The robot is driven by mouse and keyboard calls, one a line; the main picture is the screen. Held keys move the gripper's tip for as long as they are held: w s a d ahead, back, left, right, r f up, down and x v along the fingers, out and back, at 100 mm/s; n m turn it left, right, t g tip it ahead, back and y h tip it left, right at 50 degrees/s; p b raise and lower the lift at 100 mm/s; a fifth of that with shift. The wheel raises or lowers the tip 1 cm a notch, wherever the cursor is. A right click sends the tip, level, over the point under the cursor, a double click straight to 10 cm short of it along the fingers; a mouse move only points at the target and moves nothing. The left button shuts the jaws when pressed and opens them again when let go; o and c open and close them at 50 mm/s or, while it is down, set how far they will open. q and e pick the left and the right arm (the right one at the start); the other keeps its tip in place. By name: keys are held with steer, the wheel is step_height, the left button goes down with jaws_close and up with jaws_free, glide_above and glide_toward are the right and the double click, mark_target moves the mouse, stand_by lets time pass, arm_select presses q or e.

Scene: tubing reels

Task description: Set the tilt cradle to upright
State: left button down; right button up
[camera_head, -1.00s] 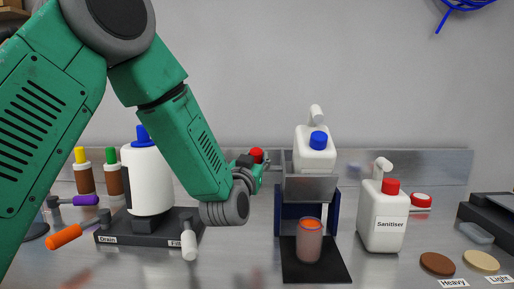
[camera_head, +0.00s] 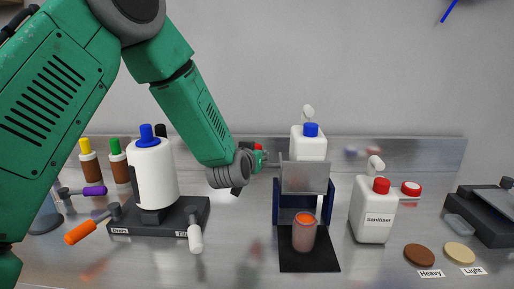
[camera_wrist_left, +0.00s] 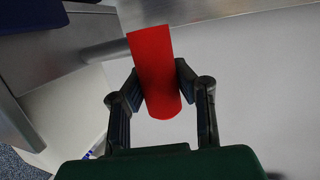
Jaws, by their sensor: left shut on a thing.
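The tilt cradle (camera_head: 305,177) is a grey metal holder on a dark blue stand (camera_head: 325,203). A white bottle (camera_head: 308,148) with a blue cap sits in it and looks about upright. A cup with an orange top (camera_head: 304,232) stands below on the black base. The red handle (camera_head: 258,147) sticks out on the cradle's left. My left gripper (camera_head: 264,158) is shut on this handle; the left wrist view shows the red grip (camera_wrist_left: 155,75) between both fingers, joined to a grey bar (camera_wrist_left: 108,49). My right gripper is not in view.
Left of the cradle stands a dark base (camera_head: 155,222) with a white bottle and orange, purple and white handles. A Sanitiser bottle (camera_head: 372,212) stands close on the right. Brown (camera_head: 419,255) and tan (camera_head: 459,252) discs lie at front right.

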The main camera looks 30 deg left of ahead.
arm_select(q)
steer(key=shift+f, duration=0.5)
steer(key=c, duration=1.2)
jaws_free()
steer(key=shift+w+a, duration=0.1)
steer(key=shift+w, duration=0.1)
steer(key=shift+s+r, duration=0.3)
steer(key=shift+s, duration=0.05)
steer(key=v, duration=1.1)
